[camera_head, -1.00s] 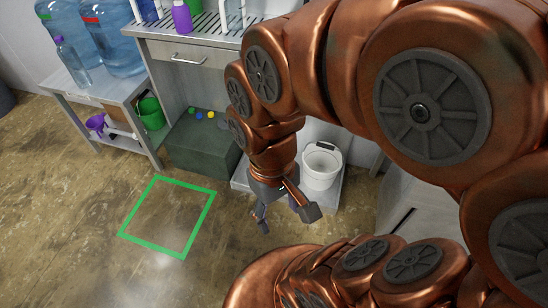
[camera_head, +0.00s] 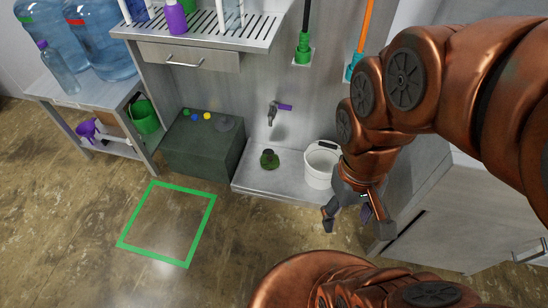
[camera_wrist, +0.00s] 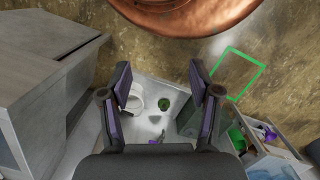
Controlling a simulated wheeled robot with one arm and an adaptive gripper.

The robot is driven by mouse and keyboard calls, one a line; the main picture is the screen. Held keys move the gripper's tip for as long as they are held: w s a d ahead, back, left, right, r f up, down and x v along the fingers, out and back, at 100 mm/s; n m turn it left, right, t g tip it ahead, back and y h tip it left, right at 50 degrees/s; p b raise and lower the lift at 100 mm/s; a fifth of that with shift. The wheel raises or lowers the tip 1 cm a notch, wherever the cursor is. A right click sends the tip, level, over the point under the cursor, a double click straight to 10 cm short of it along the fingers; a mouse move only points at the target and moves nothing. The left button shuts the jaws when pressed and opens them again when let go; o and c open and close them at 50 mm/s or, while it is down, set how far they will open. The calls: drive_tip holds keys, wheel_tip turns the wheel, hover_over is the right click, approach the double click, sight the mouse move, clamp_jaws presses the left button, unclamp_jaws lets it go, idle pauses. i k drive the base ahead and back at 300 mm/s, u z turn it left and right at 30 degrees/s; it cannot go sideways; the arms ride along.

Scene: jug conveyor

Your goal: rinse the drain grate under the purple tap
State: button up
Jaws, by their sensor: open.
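The tap with a purple handle (camera_head: 285,107) is on the back wall above a low grey basin (camera_head: 262,185). My gripper (camera_head: 357,218) is open and empty, in front of and to the right of the basin, apart from the grate. In the wrist view the basin (camera_wrist: 150,125) shows beyond the open fingers (camera_wrist: 160,82).
A white bucket (camera_head: 320,166) and a dark green round object (camera_head: 269,158) stand in the basin. A grey cabinet (camera_head: 435,215) is at the right. A side table (camera_head: 85,98) with water bottles stands left. A green square outline (camera_head: 168,222) marks clear floor.

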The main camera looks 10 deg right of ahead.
sight(272, 104)
drive_tip(key=k, duration=0.55)
drive_tip(key=u, duration=0.8)
drive_tip(key=i, duration=1.4)
drive_tip(key=z, duration=0.85)
